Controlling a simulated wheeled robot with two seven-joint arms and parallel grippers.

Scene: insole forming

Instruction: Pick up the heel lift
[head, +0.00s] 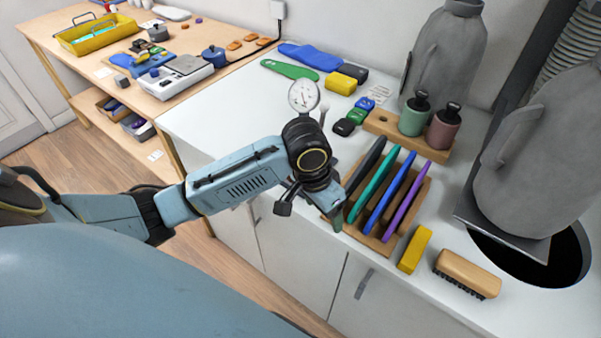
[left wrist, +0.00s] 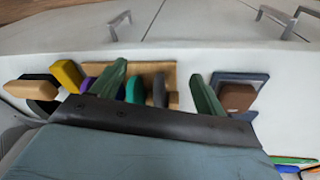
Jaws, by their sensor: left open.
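My left gripper (head: 310,207) reaches over the white counter, just left of the slotted wooden rack in the head view. In the left wrist view its two green fingers (left wrist: 160,88) are apart, with nothing held between them. A brown block (left wrist: 237,98), which may be the heel lift, lies in a dark blue-grey tray (left wrist: 256,77) beside the right finger there. In the head view my arm hides most of that spot. The rack (head: 365,236) holds a grey, a teal, a blue and a purple slab. My right gripper is in neither view.
A yellow block (head: 414,250) and a wooden brush (head: 467,273) lie right of the rack. Two bottles, one green (head: 414,117) and one mauve (head: 443,128), stand in a holder behind it. Grey machines (head: 545,160) stand at the right.

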